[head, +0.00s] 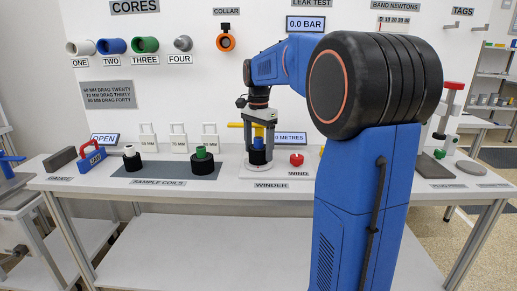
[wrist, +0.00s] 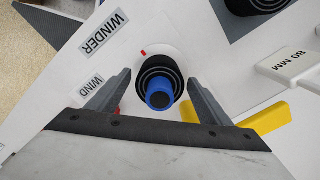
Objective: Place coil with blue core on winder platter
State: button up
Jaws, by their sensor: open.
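The coil with the blue core (head: 258,154) is black-wound and stands upright on the winder at the middle of the bench. In the wrist view its blue core (wrist: 159,98) and dark windings show from above, on the pale round winder platter (wrist: 164,49) with a red mark at its edge. My gripper (wrist: 159,78) is open, with one grey finger on each side of the coil. Gaps show between the fingers and the coil. In the head view my gripper (head: 258,135) is directly above the coil and hides part of its top.
A white-core coil (head: 131,160) and a green-core coil (head: 203,163) stand on the dark mat to the left. A yellow lever (wrist: 264,119) is close to the right finger. A red knob (head: 296,159) is right of the winder.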

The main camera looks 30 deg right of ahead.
notch_tip(320, 180, up, 12)
jog(key=shift+r, duration=0.15)
dwell(0.5)
jog(key=s+a+f+n+t, duration=0.1)
jog(key=s+a+f+n, duration=0.35)
jog(key=s, duration=0.25)
jog(key=s+a+f+n+t, duration=0.1)
jog(key=s+a+f+n, duration=0.2)
jog(key=s+a, duration=0.4)
jog(key=s+a+f+n+t, duration=0.2)
jog(key=s+f+n, duration=0.6)
jog(key=s+f, duration=0.8)
jog(key=shift+a+f+t, duration=0.35)
jog(key=shift+a+t, duration=0.05)
jog(key=shift+a, duration=0.75)
jog(key=shift+s, duration=0.1)
